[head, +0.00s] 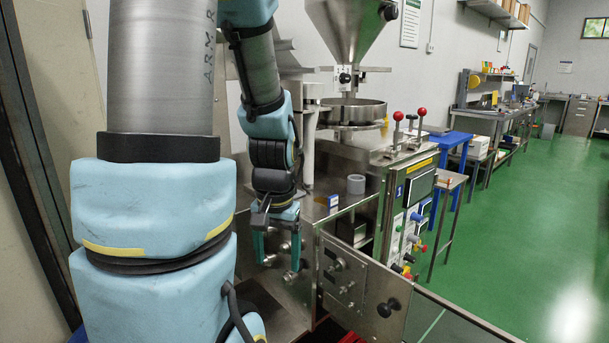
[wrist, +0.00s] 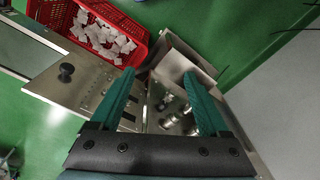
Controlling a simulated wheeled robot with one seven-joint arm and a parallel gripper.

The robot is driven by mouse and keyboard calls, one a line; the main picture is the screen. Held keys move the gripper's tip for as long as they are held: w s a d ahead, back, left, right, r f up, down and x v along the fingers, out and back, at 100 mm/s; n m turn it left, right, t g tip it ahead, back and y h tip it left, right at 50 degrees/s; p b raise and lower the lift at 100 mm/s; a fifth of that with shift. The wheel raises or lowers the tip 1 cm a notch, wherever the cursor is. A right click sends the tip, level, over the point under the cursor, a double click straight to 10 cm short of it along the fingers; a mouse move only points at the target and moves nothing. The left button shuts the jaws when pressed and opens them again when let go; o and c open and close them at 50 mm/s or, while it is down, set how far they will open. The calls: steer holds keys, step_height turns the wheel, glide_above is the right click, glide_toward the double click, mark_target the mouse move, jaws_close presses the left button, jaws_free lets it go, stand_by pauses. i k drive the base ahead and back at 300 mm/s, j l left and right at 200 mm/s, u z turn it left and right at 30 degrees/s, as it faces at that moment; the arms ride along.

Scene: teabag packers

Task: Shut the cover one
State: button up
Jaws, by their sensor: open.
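A steel cover panel (head: 367,290) with a round black knob (head: 388,308) stands swung out from the front of the packing machine (head: 340,160). I take it for cover one; I cannot read a number on it. It also shows in the wrist view (wrist: 83,92), left of my fingers, with its knob (wrist: 66,69) toward its far end. My gripper (head: 277,258) is open and empty, left of the panel, in front of metal fittings on the machine. In the wrist view its two teal fingers (wrist: 158,82) are spread apart, with steel surfaces and fittings between and beyond them.
A red crate (wrist: 137,28) with several white teabags stands low beside the panel. A metal rail (head: 470,322) runs at the lower right. Red-knobbed levers (head: 422,112) and a control panel (head: 419,187) stand on the machine's right. Green floor (head: 530,220) is open to the right.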

mark_target(379, 295)
steer(key=k+l+u, duration=0.1)
steer(key=u, duration=0.35)
steer(key=k+u, duration=0.45)
steer(key=i+j, duration=0.05)
steer(key=i, duration=0.05)
